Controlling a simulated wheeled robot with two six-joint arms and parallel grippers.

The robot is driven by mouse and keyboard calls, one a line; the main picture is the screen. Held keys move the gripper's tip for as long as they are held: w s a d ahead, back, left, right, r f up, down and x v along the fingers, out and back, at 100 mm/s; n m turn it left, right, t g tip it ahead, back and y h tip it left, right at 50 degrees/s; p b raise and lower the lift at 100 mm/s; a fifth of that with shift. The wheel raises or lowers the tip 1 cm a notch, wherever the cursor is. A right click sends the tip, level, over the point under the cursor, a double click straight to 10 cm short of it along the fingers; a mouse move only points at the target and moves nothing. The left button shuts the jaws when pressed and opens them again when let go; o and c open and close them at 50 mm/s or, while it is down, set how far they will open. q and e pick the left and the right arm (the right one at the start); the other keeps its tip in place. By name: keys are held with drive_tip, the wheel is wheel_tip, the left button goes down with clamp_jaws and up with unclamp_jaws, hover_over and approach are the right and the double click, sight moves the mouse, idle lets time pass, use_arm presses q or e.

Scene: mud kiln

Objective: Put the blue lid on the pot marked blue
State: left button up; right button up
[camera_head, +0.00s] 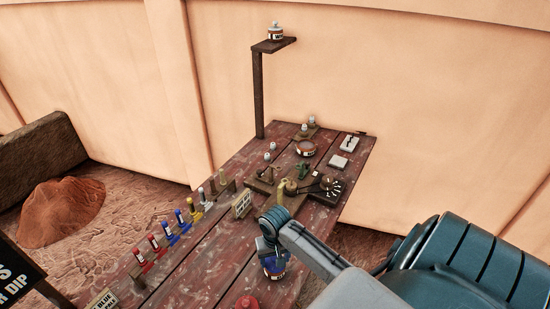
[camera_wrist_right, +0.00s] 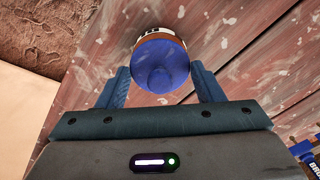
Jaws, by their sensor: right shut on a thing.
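The blue lid (camera_wrist_right: 160,65), round with a central knob, sits between the two fingers of my right gripper (camera_wrist_right: 163,78) in the right wrist view. The gripper is shut on it. In the head view, my right gripper (camera_head: 267,240) points down over the table's right side, with a pot (camera_head: 275,268) directly below it. The pot has a pale label and blue on it. In the wrist view, the pot's brown and white side (camera_wrist_right: 148,32) shows just past the lid's far edge. I cannot tell whether the lid touches the rim. My left gripper is out of view.
The worn red-brown table (camera_head: 205,262) holds a row of red, blue and yellow items (camera_head: 172,232) along its left edge. A red object (camera_head: 247,302) stands near the front. A tool stand (camera_head: 285,190) and a raised shelf with a jar (camera_head: 275,32) are farther back.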

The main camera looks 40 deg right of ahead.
drive_tip(key=shift+f, duration=0.15)
drive_tip(key=o, duration=1)
drive_tip(key=shift+o, duration=0.6)
drive_tip(key=shift+o, duration=1.1)
drive_tip(key=shift+r, duration=3.75)
